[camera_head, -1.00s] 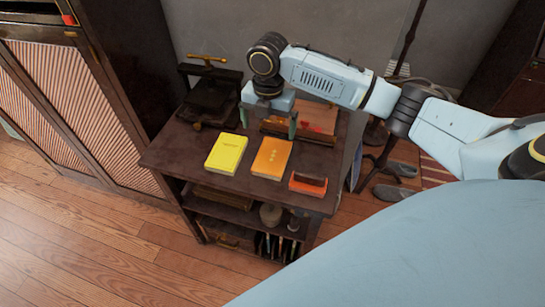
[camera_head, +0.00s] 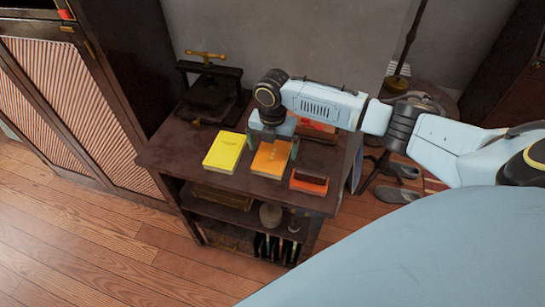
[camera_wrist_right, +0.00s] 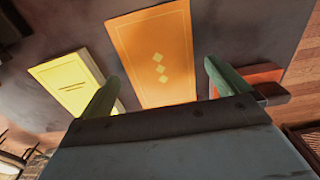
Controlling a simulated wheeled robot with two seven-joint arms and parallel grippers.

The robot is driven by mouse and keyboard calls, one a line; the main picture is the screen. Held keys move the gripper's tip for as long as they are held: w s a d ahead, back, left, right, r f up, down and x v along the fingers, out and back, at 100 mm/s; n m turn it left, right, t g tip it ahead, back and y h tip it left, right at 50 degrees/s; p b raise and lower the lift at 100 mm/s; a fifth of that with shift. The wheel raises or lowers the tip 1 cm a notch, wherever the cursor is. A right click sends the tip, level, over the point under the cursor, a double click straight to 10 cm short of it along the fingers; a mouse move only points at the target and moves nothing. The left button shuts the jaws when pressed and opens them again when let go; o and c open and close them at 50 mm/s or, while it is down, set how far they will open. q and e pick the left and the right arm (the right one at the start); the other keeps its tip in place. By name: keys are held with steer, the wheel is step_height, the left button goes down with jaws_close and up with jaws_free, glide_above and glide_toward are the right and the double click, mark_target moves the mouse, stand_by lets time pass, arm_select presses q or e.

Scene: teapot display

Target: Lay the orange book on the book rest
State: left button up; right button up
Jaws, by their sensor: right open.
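The orange book (camera_head: 270,162) lies flat on the dark cabinet top, between a yellow book and a small orange-red box. It also shows in the right wrist view (camera_wrist_right: 155,55), with light diamond marks on its cover. My right gripper (camera_head: 270,150) is open above the far part of the orange book and hides some of it. The book rest (camera_head: 318,131) is behind the gripper, mostly hidden by my right arm. My left gripper is not in view.
The yellow book (camera_head: 224,152) lies close to the left of the orange book. The orange-red box (camera_head: 309,181) is to its right, near the cabinet's edge. A dark book press (camera_head: 209,93) stands at the back left. The front strip of the cabinet top (camera_head: 240,188) is bare.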

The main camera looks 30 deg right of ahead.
mark_target(273, 153)
step_height(273, 153, down, 2)
steer(key=shift+d+f, duration=0.1)
steer(key=c, duration=1.1)
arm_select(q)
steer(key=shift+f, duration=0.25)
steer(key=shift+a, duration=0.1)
arm_select(e)
steer(key=shift+r+p, duration=0.7)
steer(key=shift+r, duration=0.2)
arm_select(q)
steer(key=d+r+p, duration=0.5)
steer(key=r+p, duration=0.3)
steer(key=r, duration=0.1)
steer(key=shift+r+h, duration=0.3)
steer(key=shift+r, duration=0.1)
arm_select(e)
steer(key=s+a+r+m, duration=0.2)
steer(key=a+r+m, duration=0.1)
steer(key=r+m, duration=0.5)
steer(key=s+a+r+m, duration=0.1)
steer(key=a+r+m, duration=0.2)
steer(key=r+m, duration=0.6)
steer(key=s+a+r+m, duration=0.2)
steer(key=a+r+m, duration=0.1)
steer(key=r+m, duration=0.6)
steer(key=shift+s+a+r, duration=0.1)
steer(key=shift+s+a, duration=0.2)
